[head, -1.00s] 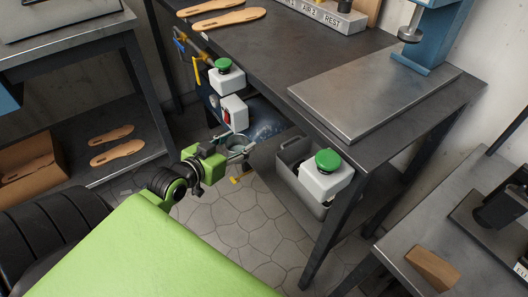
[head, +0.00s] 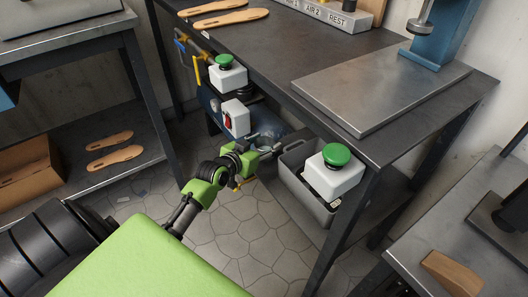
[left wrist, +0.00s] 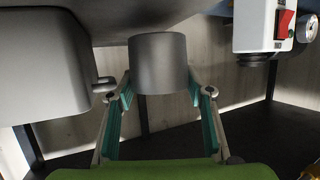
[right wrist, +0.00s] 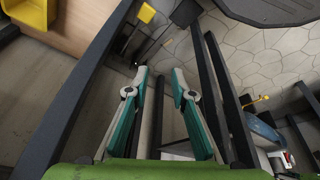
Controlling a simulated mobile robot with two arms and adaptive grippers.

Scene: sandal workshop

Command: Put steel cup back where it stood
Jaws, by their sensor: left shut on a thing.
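The steel cup (left wrist: 158,62) is a plain grey cylinder, seen upright between the fingertips in the left wrist view. My left gripper (left wrist: 158,90) is shut on it. In the head view my left gripper (head: 266,147) is low beside the bench, just left of the grey bin; the cup cannot be made out clearly there. My right gripper (right wrist: 158,74) is open and empty in the right wrist view, pointing at the floor and dark metal legs. It does not show in the head view.
The grey bin (head: 292,178) hangs under the bench (head: 300,55) edge, near a white box with a green button (head: 337,155). A white box with a red switch (head: 235,118) is left of my gripper; it also shows in the left wrist view (left wrist: 262,25). Tiled floor (head: 240,240) is open below.

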